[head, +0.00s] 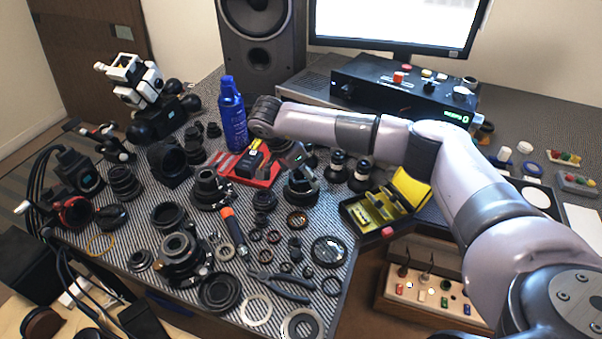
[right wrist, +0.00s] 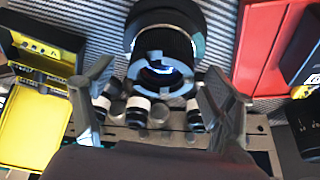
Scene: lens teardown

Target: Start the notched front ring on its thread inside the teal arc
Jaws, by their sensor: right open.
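The notched front ring (right wrist: 136,72) is pale grey with gaps in its edge. In the right wrist view it lies at the mouth of a dark lens barrel (right wrist: 168,16); I cannot tell whether it sits on the thread. A teal arc (right wrist: 199,46) shows on the right side of the barrel. My left gripper is not in view.
A red tray (head: 268,178) stands left of the lens and a blue bottle (head: 232,115) behind it. A yellow-lined case (head: 377,208) is at right. Lens parts, an orange-handled screwdriver (head: 234,231) and pliers (head: 280,287) crowd the mat.

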